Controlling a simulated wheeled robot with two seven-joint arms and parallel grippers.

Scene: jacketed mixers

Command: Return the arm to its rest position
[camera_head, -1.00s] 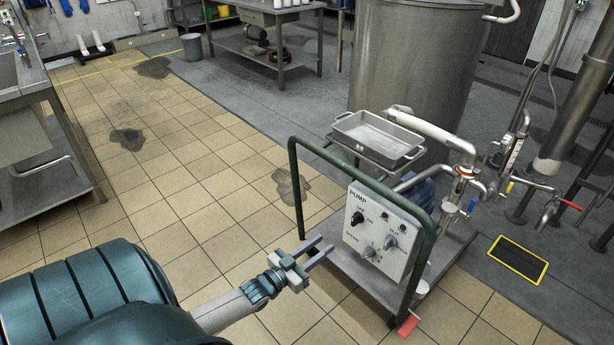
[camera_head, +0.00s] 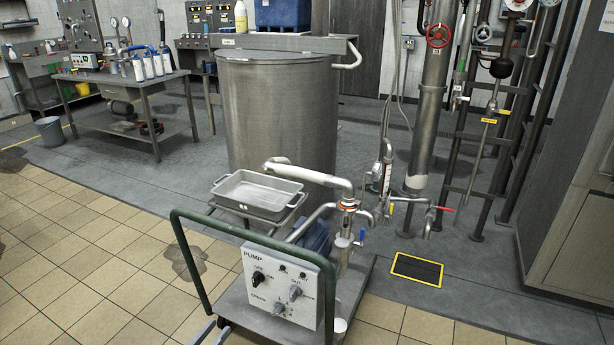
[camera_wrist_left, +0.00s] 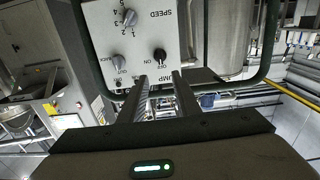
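My left gripper (camera_head: 214,328) shows only as two fingertips at the bottom edge of the head view, with a gap between them. In the left wrist view its two fingers (camera_wrist_left: 160,88) stand apart with nothing between them. They point toward the pump control panel (camera_head: 284,288), a pale box with black and grey knobs. The panel also fills the upper middle of the left wrist view (camera_wrist_left: 143,32). In the head view the fingertips are left of the panel and below it. The rest of my left arm is out of the head view. My right gripper is not in view.
A cart with a green handle frame (camera_head: 190,262) carries the panel, a metal tray (camera_head: 257,209) and pipes. A large steel tank (camera_head: 277,115) stands behind it. A workbench (camera_head: 135,88) is at the back left.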

